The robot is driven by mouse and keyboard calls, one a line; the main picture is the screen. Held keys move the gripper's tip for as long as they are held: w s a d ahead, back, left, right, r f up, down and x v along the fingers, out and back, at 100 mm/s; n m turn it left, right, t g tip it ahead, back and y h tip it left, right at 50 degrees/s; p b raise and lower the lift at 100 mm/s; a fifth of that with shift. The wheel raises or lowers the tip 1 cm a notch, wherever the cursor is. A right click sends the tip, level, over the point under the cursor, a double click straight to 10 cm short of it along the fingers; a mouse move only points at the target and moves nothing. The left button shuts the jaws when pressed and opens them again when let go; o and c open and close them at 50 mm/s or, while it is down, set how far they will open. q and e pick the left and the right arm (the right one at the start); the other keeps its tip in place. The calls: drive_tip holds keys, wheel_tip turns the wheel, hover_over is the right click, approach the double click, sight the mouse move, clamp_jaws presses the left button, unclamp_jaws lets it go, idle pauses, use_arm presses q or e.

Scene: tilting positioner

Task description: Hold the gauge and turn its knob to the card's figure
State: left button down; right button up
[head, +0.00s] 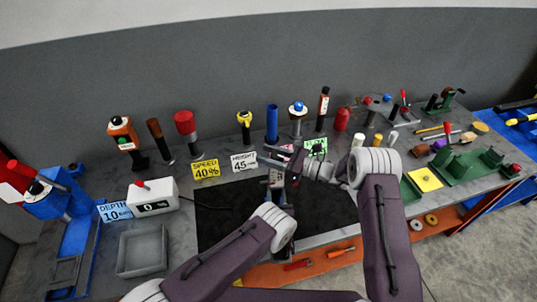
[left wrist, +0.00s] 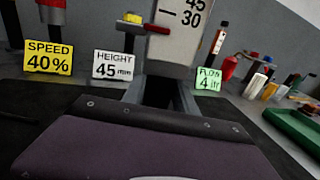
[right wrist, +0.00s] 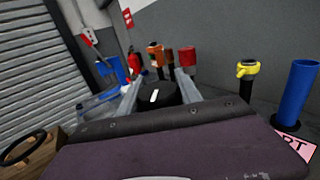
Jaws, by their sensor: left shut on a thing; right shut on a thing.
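The gauge (left wrist: 180,45) is a pale upright body with a printed scale; 45 and 30 show at the top of the left wrist view. A red pointer (left wrist: 158,29) sits at its left edge, just below the 30 mark. My left gripper (head: 278,203) is shut on the gauge's lower part. The black knob (right wrist: 155,94) with a white mark lies between the fingers of my right gripper (right wrist: 158,88), which is shut on it. The white HEIGHT card (head: 243,161) reads 45 mm. In the head view my arms partly hide the gauge.
Other cards are yellow SPEED 40% (head: 206,170), blue DEPTH 10 (head: 115,211) and green FLOW (head: 316,147). A white counter box (head: 153,198) and grey tray (head: 142,253) stand left. Several upright tools line the back. The black mat (head: 225,200) is mostly clear.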

drive_tip(key=n+g, duration=0.1)
drive_tip(key=g, duration=0.1)
drive_tip(key=n+g, duration=0.2)
drive_tip(key=g, duration=0.1)
drive_tip(key=s+n+g+y, duration=0.1)
drive_tip(key=g, duration=0.1)
drive_tip(key=shift+n, duration=0.4)
drive_tip(key=shift+s+g, duration=0.15)
drive_tip(key=shift+g, duration=0.35)
drive_tip(key=o, duration=1.4)
drive_tip(key=shift+c, duration=0.2)
wheel_tip(320, 180, up, 10)
